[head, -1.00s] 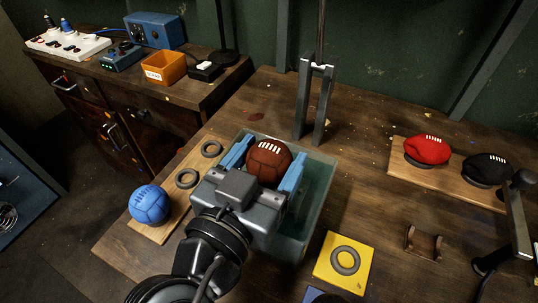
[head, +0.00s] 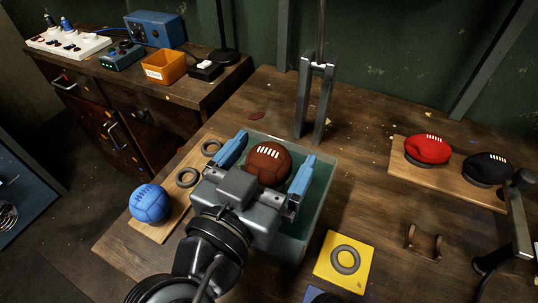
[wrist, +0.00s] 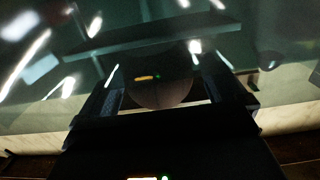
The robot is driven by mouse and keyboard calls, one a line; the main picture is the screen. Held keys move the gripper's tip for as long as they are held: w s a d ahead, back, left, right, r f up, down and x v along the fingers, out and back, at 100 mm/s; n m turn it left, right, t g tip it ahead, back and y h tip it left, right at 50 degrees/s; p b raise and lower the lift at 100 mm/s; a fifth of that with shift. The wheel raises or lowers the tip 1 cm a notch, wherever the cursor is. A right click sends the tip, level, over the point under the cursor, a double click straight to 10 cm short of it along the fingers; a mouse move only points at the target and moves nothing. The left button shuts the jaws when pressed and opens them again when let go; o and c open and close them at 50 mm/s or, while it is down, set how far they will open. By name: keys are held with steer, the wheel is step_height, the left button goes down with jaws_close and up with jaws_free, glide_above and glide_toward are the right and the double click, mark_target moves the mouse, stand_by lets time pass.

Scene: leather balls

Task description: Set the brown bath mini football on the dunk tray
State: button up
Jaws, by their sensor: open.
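The brown mini football (head: 268,162), with white laces, is in or over the clear greenish tank (head: 318,215) on the bench. My gripper (head: 266,164) is open, its two blue fingers on either side of the ball with a visible gap at each side. In the dark wrist view the ball (wrist: 165,92) is a dim round shape between the fingers. Its underside is hidden, so I cannot tell what it rests on. No part is clearly marked as the dunk tray; my gripper body covers much of the tank.
A blue ball (head: 150,203) and grey rings sit on the left wooden board (head: 152,232). A yellow plate (head: 326,264) with a ring lies at the front. Red (head: 428,148) and black (head: 486,168) balls are at right. A metal frame (head: 302,105) stands behind the tank.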

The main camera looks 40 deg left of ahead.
steer(key=b+v, duration=0.2)
steer(key=v, duration=1)
steer(key=shift+s+f, duration=0.1)
steer(key=shift+s, duration=0.05)
